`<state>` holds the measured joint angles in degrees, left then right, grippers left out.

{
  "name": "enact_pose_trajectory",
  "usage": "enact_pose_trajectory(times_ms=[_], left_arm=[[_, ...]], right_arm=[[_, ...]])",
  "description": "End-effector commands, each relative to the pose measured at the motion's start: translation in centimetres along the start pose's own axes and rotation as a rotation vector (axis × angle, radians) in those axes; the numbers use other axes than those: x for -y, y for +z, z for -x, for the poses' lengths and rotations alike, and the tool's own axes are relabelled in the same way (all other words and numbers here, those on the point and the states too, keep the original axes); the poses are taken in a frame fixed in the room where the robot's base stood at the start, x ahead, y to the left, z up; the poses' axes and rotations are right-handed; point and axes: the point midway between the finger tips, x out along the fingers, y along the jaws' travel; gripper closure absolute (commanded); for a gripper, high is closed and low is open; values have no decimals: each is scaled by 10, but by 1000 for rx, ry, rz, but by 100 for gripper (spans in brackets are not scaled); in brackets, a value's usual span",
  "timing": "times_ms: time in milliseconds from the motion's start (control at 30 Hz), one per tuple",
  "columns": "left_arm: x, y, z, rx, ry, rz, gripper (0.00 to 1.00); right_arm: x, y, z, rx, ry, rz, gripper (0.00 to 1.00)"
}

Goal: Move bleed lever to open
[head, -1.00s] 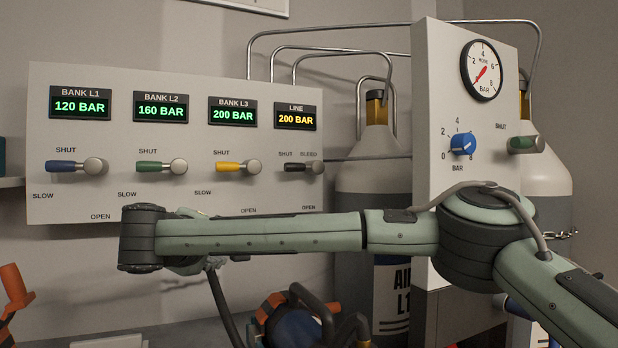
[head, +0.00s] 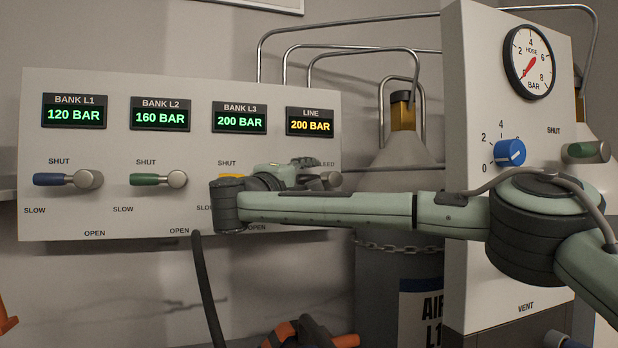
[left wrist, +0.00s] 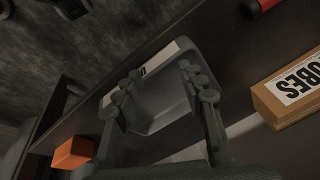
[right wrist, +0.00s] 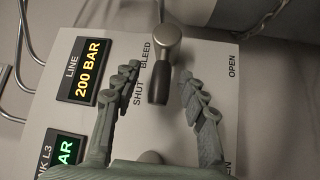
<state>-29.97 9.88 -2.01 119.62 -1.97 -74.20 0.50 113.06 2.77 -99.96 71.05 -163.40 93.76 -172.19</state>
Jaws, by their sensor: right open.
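The bleed lever has a black handle (right wrist: 158,88) and a round metal hub (right wrist: 165,42), below the LINE 200 BAR display. In the right wrist view its handle points away from the hub on the SHUT side, with OPEN off to the side. My right gripper (right wrist: 160,82) is open, with one finger on each side of the black handle and gaps showing. In the head view my right gripper (head: 302,172) covers most of the lever; part of the hub (head: 330,180) shows. My left gripper (left wrist: 163,78) is open, over a grey tray (left wrist: 165,110).
The blue (head: 52,179) and green (head: 145,180) bank levers point left on the panel (head: 120,220). My right arm partly hides the yellow lever (head: 231,176). A gauge column (head: 470,120) stands at right. An orange block (left wrist: 73,152) and a labelled box (left wrist: 290,95) lie near my left gripper.

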Motion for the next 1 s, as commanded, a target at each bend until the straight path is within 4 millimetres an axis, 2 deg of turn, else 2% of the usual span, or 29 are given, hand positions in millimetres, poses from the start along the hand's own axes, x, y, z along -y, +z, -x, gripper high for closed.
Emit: enact_pose_trajectory(times_ms=[333,667,1000], left_arm=[[0,-4,-3,-5,1,-1,60],[2,-2,-2,-1,-3,-7,60],[3,-2,-2,-2,-5,-8,60]], right_arm=[[0,0,-5,-1,0,0,59],[0,0,-5,-1,-1,0,100],[0,0,-5,-1,0,1,100]])
